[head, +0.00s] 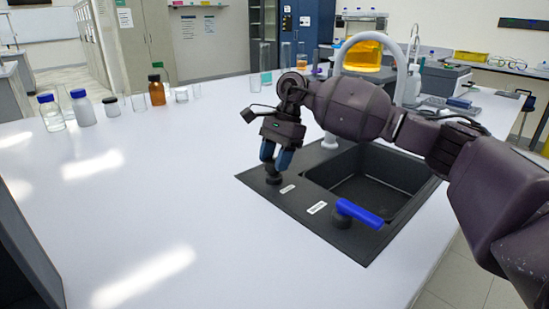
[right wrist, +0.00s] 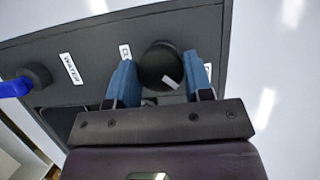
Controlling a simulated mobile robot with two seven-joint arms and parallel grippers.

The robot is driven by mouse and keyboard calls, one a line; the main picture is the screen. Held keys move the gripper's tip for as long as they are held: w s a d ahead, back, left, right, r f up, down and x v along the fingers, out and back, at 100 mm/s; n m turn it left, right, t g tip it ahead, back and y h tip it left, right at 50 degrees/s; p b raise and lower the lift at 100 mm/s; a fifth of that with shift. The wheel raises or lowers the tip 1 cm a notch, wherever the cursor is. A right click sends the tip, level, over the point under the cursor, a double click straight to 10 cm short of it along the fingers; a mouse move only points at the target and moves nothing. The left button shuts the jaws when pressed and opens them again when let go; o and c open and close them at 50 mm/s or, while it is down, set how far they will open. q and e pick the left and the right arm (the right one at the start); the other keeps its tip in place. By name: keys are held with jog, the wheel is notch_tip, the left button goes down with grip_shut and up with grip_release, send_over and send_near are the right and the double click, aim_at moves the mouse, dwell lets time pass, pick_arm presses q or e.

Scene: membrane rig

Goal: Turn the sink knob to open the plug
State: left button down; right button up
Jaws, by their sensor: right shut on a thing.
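The sink knob (right wrist: 160,66) is a round black knob with a small white mark, set on the dark sink panel. In the head view the knob (head: 273,180) sits at the panel's left corner, partly hidden by my fingers. My right gripper (head: 276,166) reaches down over it, and its blue fingers are shut on the knob, one on each side in the right wrist view (right wrist: 163,80). The dark sink basin (head: 365,180) is to the right of the knob. My left gripper is not in view.
A blue-handled water lever (head: 358,213) stands at the front of the sink panel (head: 330,237). A white tap (head: 330,140) rises behind the basin, partly hidden by my right arm. Several bottles, including a brown one (head: 157,92), stand at the back left. The left counter (head: 170,200) is clear.

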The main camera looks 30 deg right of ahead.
jog(key=o, duration=0.9)
jog(key=shift+r, duration=0.1)
jog(key=v, duration=1)
jog(key=shift+r+p, duration=0.3)
jog(key=shift+p, duration=0.15)
